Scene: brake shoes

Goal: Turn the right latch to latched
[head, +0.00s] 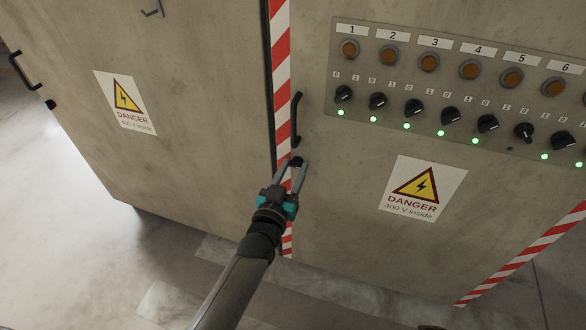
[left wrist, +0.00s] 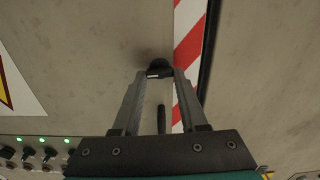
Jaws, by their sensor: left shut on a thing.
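The right latch (head: 297,161) is a small black knob on the grey cabinet door, beside the red-and-white striped edge and just below the black door handle (head: 296,118). My left gripper (head: 293,166) reaches up to it from below, its two fingers on either side of the knob. In the left wrist view the latch (left wrist: 159,67) sits between the fingertips of the gripper (left wrist: 160,74), with a pale mark on its near face. The gripper is shut on the latch. The fingers partly hide the latch, and its exact turn is hard to tell. My right gripper is not in view.
A panel with orange lamps, black rotary switches (head: 450,116) and green lights is at the upper right. A danger sign (head: 422,188) is on the right door, another (head: 125,102) on the left cabinet face. Open floor (head: 60,220) lies at the left.

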